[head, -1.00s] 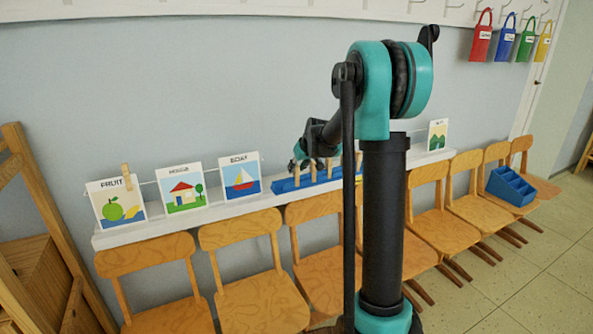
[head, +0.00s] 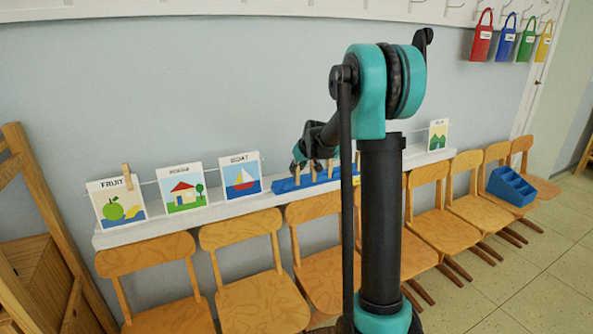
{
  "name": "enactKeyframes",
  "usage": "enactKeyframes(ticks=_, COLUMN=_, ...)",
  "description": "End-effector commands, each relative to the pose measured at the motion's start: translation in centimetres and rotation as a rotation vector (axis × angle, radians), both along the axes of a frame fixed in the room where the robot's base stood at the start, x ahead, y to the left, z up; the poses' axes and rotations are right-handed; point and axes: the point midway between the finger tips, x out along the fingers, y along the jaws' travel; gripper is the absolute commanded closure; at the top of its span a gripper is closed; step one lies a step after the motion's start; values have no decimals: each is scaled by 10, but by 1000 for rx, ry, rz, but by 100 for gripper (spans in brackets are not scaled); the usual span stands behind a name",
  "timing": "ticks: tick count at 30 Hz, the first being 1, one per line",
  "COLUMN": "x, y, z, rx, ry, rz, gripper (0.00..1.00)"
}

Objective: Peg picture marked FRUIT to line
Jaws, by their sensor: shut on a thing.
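The FRUIT picture (head: 103,214), a white card with a green apple, stands on the white ledge at the left. A wooden peg (head: 127,176) sits on its top edge near the right corner, by the thin line (head: 150,183). My gripper (head: 298,166) is at the left part of a blue peg holder (head: 337,178), well to the right of the picture. It is shut on what looks like a wooden peg; the jaws are small and partly hidden. Several wooden pegs (head: 313,171) stand upright in the holder.
The HOUSE picture (head: 170,201) and BOAT picture (head: 221,188) stand beside FRUIT. Another picture (head: 430,142) stands farther right on the ledge (head: 118,239). Wooden chairs (head: 247,236) line its front. A wooden easel or rack (head: 35,190) is at the left.

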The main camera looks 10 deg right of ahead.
Motion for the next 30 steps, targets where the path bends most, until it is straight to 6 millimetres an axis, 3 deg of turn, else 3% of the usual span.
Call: enactKeyframes(ticks=30, x=0, y=0, z=46, rx=0, ry=0, rz=0, gripper=100)
